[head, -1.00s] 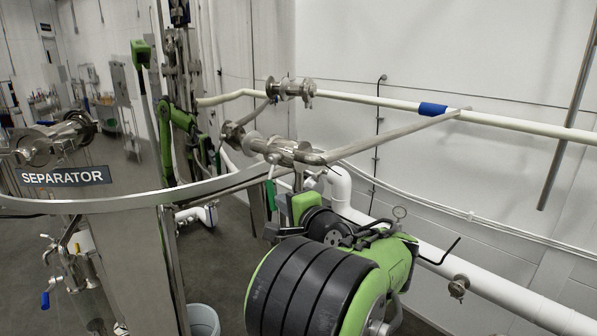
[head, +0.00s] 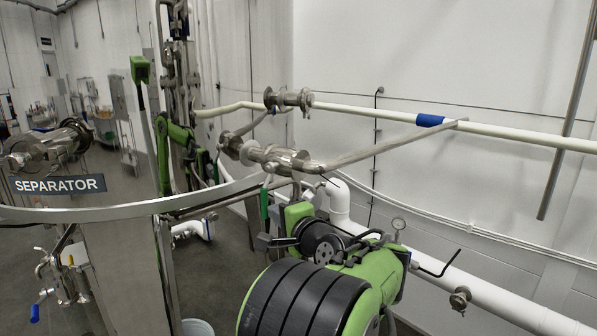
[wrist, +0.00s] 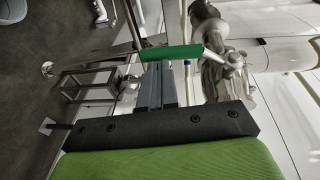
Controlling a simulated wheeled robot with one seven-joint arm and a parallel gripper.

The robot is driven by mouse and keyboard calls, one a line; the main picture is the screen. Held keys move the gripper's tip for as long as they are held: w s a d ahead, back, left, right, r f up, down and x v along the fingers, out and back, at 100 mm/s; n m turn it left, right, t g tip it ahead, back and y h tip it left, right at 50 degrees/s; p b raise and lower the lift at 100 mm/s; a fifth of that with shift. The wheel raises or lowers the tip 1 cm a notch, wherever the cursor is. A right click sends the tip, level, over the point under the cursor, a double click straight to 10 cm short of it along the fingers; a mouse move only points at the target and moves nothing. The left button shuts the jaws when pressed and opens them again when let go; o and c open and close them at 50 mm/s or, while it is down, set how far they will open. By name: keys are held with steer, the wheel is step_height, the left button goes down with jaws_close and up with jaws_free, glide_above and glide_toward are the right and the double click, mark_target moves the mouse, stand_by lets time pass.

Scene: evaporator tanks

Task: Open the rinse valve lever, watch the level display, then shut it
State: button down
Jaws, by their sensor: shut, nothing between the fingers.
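The rinse valve lever has a green grip (head: 264,204) that hangs down from the metal valve body (head: 268,155) on the pipe in the head view. In the wrist view the same green grip (wrist: 182,52) lies nearly level, its metal stem running right to the valve (wrist: 228,62). My gripper (wrist: 154,66) is shut and empty, its dark fingers just short of the grip; whether they touch it I cannot tell. In the head view the fingers are not clear beside my green and black arm. I cannot make out a level display.
A steel tank labelled SEPARATOR (head: 60,184) stands at the left with a curved rim. A steel rod (head: 566,130) stands at the right. Floor shows at the lower left.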

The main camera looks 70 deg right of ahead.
steer(key=b+v, duration=0.6)
steer(key=v, duration=0.9)
steer(key=shift+s, duration=0.35)
steer(key=shift+a, duration=0.15)
